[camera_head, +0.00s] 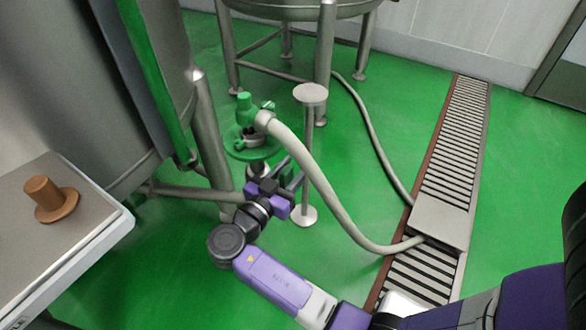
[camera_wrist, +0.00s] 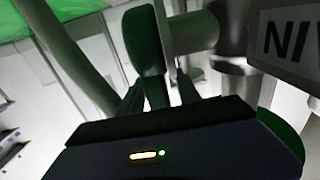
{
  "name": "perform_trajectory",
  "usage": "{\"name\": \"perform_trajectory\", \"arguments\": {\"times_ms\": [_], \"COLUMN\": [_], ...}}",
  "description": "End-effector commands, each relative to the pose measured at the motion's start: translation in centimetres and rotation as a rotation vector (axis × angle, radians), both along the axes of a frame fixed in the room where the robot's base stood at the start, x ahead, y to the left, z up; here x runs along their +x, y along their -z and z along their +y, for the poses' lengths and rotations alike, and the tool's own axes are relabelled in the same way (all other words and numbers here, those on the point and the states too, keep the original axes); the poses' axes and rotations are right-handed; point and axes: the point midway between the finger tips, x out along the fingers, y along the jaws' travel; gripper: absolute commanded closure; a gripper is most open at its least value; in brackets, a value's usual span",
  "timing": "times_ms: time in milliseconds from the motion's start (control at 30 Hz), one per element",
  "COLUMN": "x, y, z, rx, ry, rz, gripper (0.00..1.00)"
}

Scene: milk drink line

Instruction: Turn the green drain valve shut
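The green drain valve (camera_head: 245,108) stands beside the steel tank's leg in the head view, with a pale hose joined to its right side and green parts around and below it. My gripper (camera_head: 288,168) is just below and to the right of it, pointing upward. In the wrist view a dark green handle-like part (camera_wrist: 150,45) reaches down between the two fingers of my gripper (camera_wrist: 158,92). Light gaps show between this part and the fingers, so the gripper looks open around it. Whether a finger touches it cannot be told.
The pale hose (camera_head: 315,180) arcs right to the floor drain (camera_head: 450,150). A post with a round top (camera_head: 311,95) stands close right of my gripper. A large tank (camera_head: 60,90) is on the left. A table (camera_head: 90,245) with a brown knobbed piece (camera_head: 48,198) is at lower left.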

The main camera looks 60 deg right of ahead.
Motion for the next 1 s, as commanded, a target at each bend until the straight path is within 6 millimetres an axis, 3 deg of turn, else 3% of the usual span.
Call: {"name": "perform_trajectory", "arguments": {"times_ms": [33,233,1000], "x": [0.0,0.0,-0.04], "y": [0.0,0.01,0.04], "z": [0.01,0.03,0.09], "rx": [0.0,0.0,0.0], "ry": [0.0,0.0,0.001], "rz": [0.0,0.0,0.001], "gripper": [0.6,0.99,1.0]}}
